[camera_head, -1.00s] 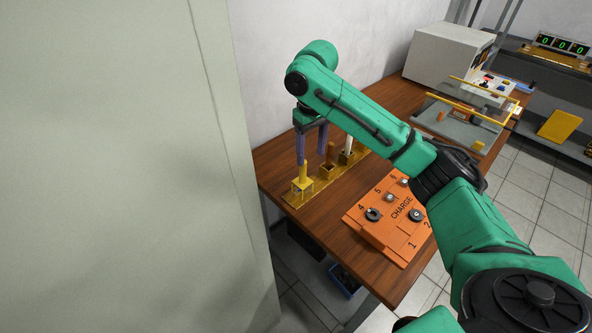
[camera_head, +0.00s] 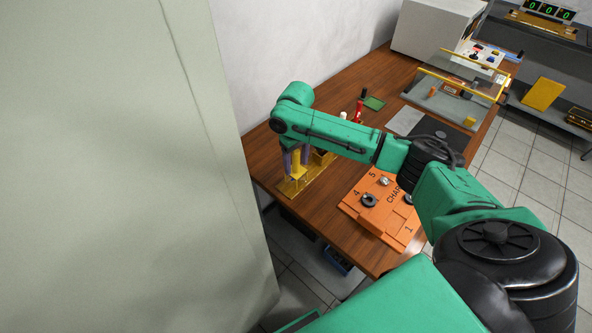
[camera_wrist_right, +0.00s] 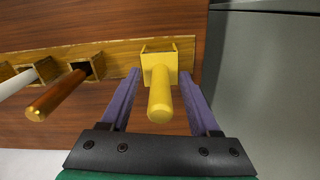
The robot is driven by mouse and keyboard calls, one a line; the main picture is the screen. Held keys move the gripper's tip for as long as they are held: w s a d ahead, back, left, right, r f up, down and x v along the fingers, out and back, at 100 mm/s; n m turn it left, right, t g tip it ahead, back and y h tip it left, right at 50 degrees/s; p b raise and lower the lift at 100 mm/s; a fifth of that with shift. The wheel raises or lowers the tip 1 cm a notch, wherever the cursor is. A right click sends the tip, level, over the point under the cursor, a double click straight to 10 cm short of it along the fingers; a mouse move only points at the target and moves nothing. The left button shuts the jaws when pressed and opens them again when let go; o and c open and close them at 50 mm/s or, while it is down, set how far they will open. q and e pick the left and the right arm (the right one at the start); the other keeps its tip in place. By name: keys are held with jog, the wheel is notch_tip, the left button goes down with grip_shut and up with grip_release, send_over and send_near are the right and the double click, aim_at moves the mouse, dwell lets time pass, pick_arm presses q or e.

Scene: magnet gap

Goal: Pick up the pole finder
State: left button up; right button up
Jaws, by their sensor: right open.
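A tool with a thick yellow handle (camera_wrist_right: 160,100) stands in a square yellow socket at the end of a brass-coloured rack (camera_wrist_right: 119,60); it is likely the pole finder. In the head view the yellow tool (camera_head: 297,171) is partly hidden by my gripper. My right gripper (camera_head: 295,160) is open, with its purple fingers down on either side of the handle. The right wrist view shows the handle between the fingers (camera_wrist_right: 160,78), with gaps on both sides. My left gripper is not in view.
A brown handle (camera_wrist_right: 62,93) and a white handle (camera_wrist_right: 22,80) stand in neighbouring sockets. An orange CHARGE box (camera_head: 375,219) lies right of the rack on the wooden table (camera_head: 270,150). A tall pale panel (camera_head: 110,170) fills the left.

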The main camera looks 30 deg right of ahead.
jog(key=shift+f, duration=0.2)
grip_shut()
